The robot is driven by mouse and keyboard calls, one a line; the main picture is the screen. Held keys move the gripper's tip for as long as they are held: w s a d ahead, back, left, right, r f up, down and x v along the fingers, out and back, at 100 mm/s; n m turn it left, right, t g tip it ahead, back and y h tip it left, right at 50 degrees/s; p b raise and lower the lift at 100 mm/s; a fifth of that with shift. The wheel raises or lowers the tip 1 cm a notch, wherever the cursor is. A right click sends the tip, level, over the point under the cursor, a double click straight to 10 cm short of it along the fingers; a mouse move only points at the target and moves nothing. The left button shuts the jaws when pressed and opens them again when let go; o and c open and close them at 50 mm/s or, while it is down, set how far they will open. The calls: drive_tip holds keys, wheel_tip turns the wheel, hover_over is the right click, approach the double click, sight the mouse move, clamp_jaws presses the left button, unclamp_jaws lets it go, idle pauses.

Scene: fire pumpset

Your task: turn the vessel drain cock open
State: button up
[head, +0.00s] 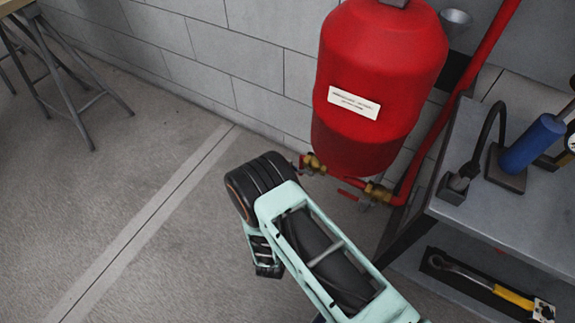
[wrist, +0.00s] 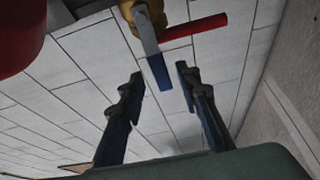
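The red vessel (head: 375,70) hangs by the wall with a white label, and its edge shows at the upper left of the wrist view (wrist: 15,35). A brass cock (head: 315,164) is at its lower left, just beyond my arm's end. In the wrist view a brass valve body (wrist: 146,20) carries a grey lever with a blue end (wrist: 158,62), and a red lever (wrist: 195,30) extends right behind it. My gripper (wrist: 160,72) is open, with the blue end between its fingertips and gaps on both sides. The fingers are hidden in the head view.
A second brass valve (head: 378,191) with a red lever (head: 350,195) is on the red pipe to the right. A grey bench (head: 500,215) holds a blue cylinder (head: 532,143); a wrench (head: 485,282) lies on its lower shelf. The floor at left is clear, with a stool (head: 62,85) beyond.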

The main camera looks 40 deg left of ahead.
drive_tip(key=shift+v, duration=2.3)
